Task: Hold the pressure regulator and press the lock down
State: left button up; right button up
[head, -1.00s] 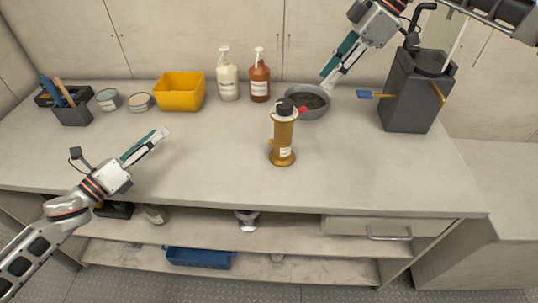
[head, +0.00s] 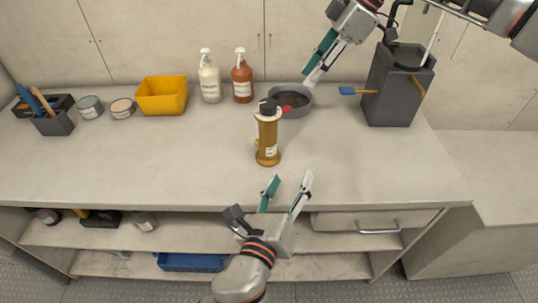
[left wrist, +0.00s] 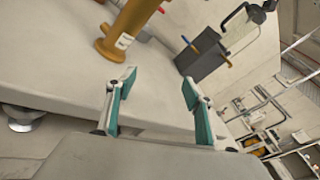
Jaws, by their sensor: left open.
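The pressure regulator is a gold upright cylinder (head: 267,143) with a black top (head: 268,106), standing on the worktop. The small red part at its top right (head: 286,110) looks like the lock. My left gripper (head: 289,181) is open and empty, in front of the regulator at the worktop's front edge, apart from it. In the left wrist view the regulator's lower part (left wrist: 127,28) is beyond the open fingers (left wrist: 158,84), to the upper left; its top is cut off. My right gripper (head: 309,79) looks open and empty, above the grey bowl behind the regulator.
The grey bowl (head: 300,108) is close behind the regulator. Two pump bottles (head: 210,84) (head: 242,82), a yellow bin (head: 162,97) and round tins (head: 122,108) stand along the back. A dark grey container (head: 392,96) stands at right. The worktop's left front is clear.

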aim_at(268, 140)
pick_arm(q)
jog(key=w+a+y, duration=0.1)
jog(key=w+y, duration=0.1)
jog(key=w+a+r+m+t+y, duration=0.1)
jog(key=w, duration=0.1)
jog(key=w+a+t+y, duration=0.1)
jog(key=w+y, duration=0.1)
jog(key=shift+a+r+y, duration=0.2)
jog(key=shift+a+y, duration=0.1)
jog(key=shift+a, duration=0.1)
jog(key=shift+w+a+r+m+y, duration=0.3)
jog(key=shift+w+a+y, duration=0.05)
jog(key=shift+w+y, duration=0.15)
jog(key=shift+w+a, duration=0.1)
jog(key=shift+w, duration=3.6)
grip_shut()
